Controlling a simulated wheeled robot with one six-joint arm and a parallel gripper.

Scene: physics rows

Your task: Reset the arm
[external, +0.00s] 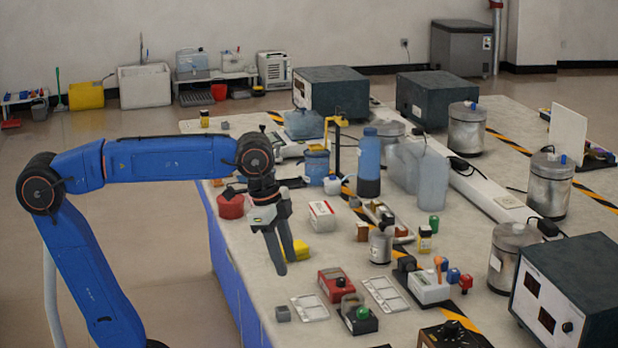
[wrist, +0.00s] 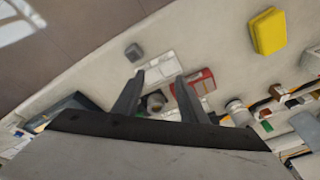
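My gripper (external: 284,262) hangs from my blue arm with its fingers pointing down, over the near left part of the table (external: 245,285). In the wrist view my gripper (wrist: 160,77) shows two dark fingers spread apart, with nothing held between them. The tabletop with small white frames and a red box lies beyond the fingers. In the external view the arm stretches level from the left, then bends down at the wrist. A yellow block (external: 300,250) is just right of the fingers and partly hidden by them; it also shows in the wrist view (wrist: 268,31).
A red-and-black box (external: 337,284), a small grey cube (external: 283,314) and a white box (external: 322,215) are close by. A red round container (external: 230,207) sits near the left edge. Bottles, metal canisters and dark instrument boxes crowd the right and back. Open floor lies left.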

